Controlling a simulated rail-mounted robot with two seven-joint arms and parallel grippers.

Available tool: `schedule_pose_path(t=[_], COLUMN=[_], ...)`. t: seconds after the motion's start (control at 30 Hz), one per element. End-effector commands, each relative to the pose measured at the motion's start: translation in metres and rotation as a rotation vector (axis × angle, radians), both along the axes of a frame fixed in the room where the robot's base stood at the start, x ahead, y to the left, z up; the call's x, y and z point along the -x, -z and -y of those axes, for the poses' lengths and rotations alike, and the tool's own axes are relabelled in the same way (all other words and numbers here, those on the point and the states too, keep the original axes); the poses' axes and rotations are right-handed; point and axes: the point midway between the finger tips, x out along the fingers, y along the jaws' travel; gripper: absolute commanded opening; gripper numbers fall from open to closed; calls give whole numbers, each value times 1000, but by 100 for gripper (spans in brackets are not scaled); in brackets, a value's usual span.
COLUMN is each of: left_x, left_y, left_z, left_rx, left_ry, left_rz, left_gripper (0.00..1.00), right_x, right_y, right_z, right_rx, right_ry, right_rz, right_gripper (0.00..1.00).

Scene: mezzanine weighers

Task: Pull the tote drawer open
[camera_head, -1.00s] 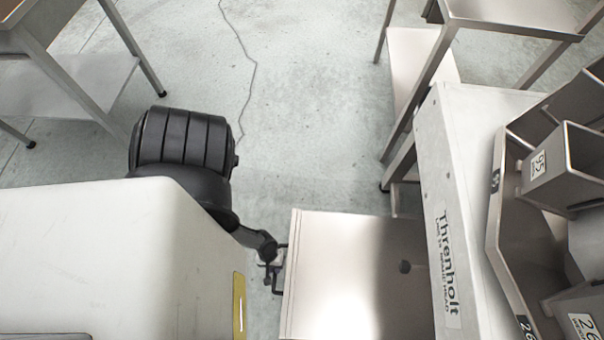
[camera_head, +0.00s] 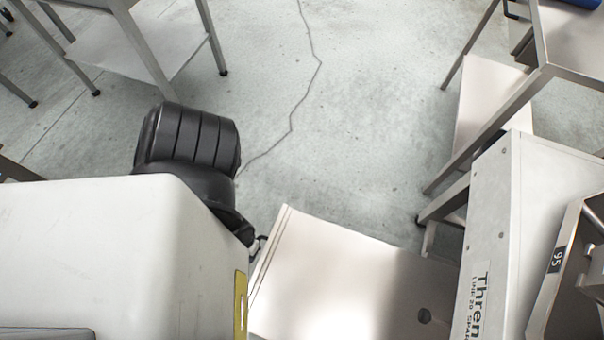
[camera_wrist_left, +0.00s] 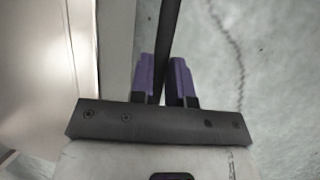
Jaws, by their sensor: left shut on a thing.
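The pale metal drawer unit (camera_head: 335,280) stands at the bottom centre of the head view, with a thin front panel along its left edge. My left gripper (camera_head: 258,243) is at this front edge, mostly hidden behind my own pale body. In the left wrist view, the two purple fingers of my left gripper (camera_wrist_left: 162,78) are shut on a dark handle bar (camera_wrist_left: 169,35) that runs between them. The pale drawer front (camera_wrist_left: 118,50) lies just left of the bar. I cannot tell how far the drawer stands out. My right gripper is not in view.
A pale machine housing (camera_head: 510,220) with printed lettering stands right of the drawer unit. A steel table (camera_head: 530,85) is at the upper right, and another table (camera_head: 165,45) is at the upper left. Cracked concrete floor (camera_head: 370,120) is clear between them.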

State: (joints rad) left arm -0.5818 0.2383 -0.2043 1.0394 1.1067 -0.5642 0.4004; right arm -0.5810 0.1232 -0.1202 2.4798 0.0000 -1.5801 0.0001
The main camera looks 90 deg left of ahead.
Motion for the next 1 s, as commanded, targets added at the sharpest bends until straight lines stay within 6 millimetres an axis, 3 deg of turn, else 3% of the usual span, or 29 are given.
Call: schedule_pose_path(t=[0.2,0.23,0.5,0.77,1.0], left_x=[1,1,0,0,1], left_y=[1,1,1,-2,-34], left_z=[-1,-1,-1,-2,-15], left_rx=[-3,-3,-3,-2,-4], left_ry=[1,1,-1,-1,-1], left_rz=[-3,-3,-1,0,0], left_gripper=[0,19,42,42,42], right_x=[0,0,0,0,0], right_y=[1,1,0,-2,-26], right_z=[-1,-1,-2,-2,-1], right_rx=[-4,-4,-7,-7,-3], right_ry=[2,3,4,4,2], right_rz=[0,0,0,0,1], right_gripper=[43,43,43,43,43])
